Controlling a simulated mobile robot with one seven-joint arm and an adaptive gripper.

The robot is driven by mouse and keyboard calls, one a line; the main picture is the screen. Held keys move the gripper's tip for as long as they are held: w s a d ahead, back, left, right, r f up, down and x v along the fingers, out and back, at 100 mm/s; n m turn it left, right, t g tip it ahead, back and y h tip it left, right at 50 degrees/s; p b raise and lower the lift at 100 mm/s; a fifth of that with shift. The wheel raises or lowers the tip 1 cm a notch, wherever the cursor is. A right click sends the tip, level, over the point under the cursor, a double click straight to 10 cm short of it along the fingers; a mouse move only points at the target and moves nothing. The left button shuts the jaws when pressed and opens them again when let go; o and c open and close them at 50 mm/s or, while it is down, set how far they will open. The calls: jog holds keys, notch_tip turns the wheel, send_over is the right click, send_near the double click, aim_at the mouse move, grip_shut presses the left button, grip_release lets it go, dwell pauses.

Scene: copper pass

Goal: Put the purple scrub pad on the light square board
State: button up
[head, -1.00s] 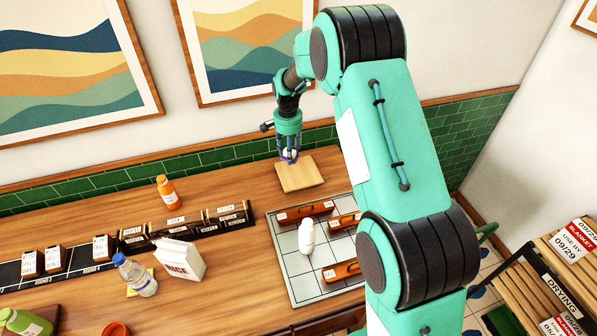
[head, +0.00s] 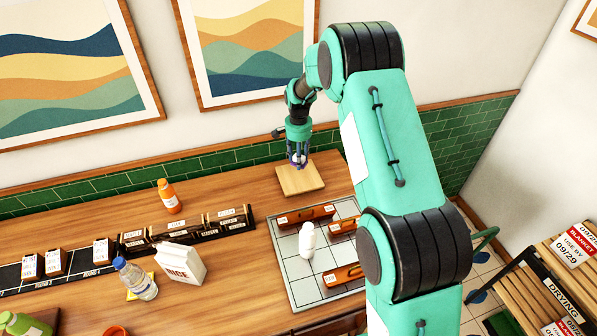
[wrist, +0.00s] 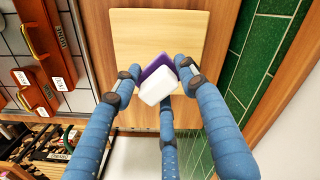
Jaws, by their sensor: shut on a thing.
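The purple scrub pad (wrist: 150,67) shows in the wrist view as a purple layer with a white block-like part. My gripper (wrist: 160,78) has its blue fingers closed around it. In the head view my gripper (head: 298,160) is over the back part of the light square board (head: 303,185), and the pad is mostly hidden by the fingers, with only a small purple and white bit showing. The board also shows in the wrist view (wrist: 150,28), bare and behind the pad. I cannot tell whether the pad touches the board.
A grey gridded mat (head: 289,255) right of centre holds a white bottle (head: 307,240) and several red-brown labelled boxes with handles. An orange bottle (head: 169,196), a rice bag (head: 182,262) and a water bottle (head: 136,278) stand to the left. The tiled wall (head: 215,163) is close behind the board.

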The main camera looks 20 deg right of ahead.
aim_at(298, 175)
jog(key=shift+f, duration=1.45)
jog(key=shift+f, duration=1.85)
jog(key=shift+f, duration=0.1)
jog(key=o, duration=1.2)
jog(key=shift+c, duration=0.2)
notch_tip(298, 175, up, 12)
jog(key=shift+r, duration=0.1)
